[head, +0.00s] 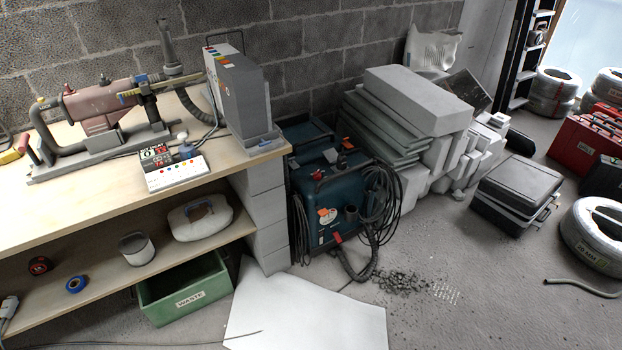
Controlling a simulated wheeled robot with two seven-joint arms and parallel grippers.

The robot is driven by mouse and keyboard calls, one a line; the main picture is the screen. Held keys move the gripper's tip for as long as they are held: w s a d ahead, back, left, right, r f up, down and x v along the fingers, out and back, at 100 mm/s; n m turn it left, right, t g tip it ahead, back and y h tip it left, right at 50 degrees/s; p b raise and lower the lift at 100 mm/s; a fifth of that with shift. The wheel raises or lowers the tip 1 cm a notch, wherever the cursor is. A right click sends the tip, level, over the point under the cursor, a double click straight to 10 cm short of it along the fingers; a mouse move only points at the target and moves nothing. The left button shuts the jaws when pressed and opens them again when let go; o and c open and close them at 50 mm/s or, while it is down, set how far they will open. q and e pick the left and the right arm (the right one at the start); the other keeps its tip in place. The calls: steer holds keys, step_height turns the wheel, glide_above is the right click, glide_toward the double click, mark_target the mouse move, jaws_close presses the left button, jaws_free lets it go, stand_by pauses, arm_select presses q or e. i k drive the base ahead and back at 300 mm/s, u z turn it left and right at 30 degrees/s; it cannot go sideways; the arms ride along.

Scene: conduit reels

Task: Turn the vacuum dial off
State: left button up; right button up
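The vacuum (309,226) is a dark teal box unit on the floor, against the block pier at the end of the workbench. A small red part (318,176) shows near its top front edge; it may be the dial, but it is too small to tell or to read its setting. A dark ribbed hose (362,272) leaves the lower front and curls onto the floor. Neither of my grippers is in view.
A black cable coil (385,205) hangs on the vacuum's right side. A white sheet (300,312) and dark debris (402,281) lie on the floor before it. A green waste bin (185,290) stands left, stacked foam blocks (420,100) right. Open floor lies at front right.

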mark_target(317, 176)
steer(key=i, duration=0.15)
steer(key=k, duration=0.35)
steer(key=z, duration=1)
steer(key=i, duration=1.6)
steer(key=u, duration=1.15)
steer(key=i, duration=0.75)
steer(key=u, duration=0.8)
steer(key=i, duration=0.45)
